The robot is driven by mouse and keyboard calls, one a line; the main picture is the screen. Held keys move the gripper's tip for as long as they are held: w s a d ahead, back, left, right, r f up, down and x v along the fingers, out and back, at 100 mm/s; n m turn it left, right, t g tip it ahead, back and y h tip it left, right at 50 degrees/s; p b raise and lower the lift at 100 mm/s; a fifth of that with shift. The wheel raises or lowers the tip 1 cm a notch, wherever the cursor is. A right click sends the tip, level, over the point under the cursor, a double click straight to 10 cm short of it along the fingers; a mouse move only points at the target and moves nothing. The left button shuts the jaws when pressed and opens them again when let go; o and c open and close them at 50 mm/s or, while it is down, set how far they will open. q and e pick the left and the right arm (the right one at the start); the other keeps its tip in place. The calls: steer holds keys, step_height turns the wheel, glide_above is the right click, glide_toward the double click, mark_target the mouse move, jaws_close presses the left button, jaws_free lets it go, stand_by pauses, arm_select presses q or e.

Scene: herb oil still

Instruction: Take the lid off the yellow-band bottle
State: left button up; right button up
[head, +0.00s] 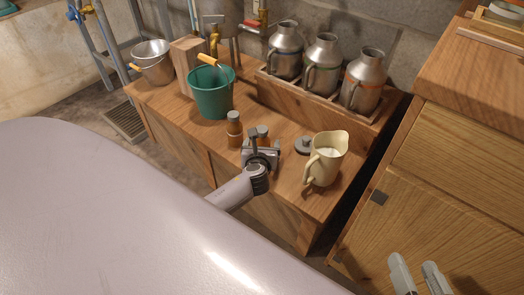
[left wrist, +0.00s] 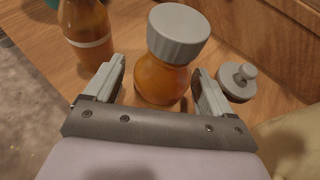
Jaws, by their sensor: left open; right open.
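Two amber bottles with grey lids stand on the wooden bench. One bottle (left wrist: 168,82) is between the open fingers of my left gripper (left wrist: 157,72), upright, its ribbed lid (left wrist: 180,35) on and above finger level. No band shows on it from here. The other bottle (left wrist: 88,38) is just left of the left finger and has a pale, whitish band; it also shows in the head view (head: 234,132). In the head view my left gripper (head: 262,143) partly hides the first bottle. My right gripper (head: 415,264) is open and empty at the lower right, away from the bench.
A loose grey knobbed lid (head: 303,146) lies right of my left gripper, and a cream jug (head: 327,158) stands beyond it. A green bucket (head: 212,98) stands behind the bottles. Several metal jugs with coloured bands, one here (head: 321,66), stand on a raised wooden stand (head: 310,105).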

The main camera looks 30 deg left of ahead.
arm_select(q)
steer(key=shift+w, duration=0.1)
steer(key=shift+c, duration=0.3)
steer(key=c, duration=1)
steer(key=shift+c, duration=0.2)
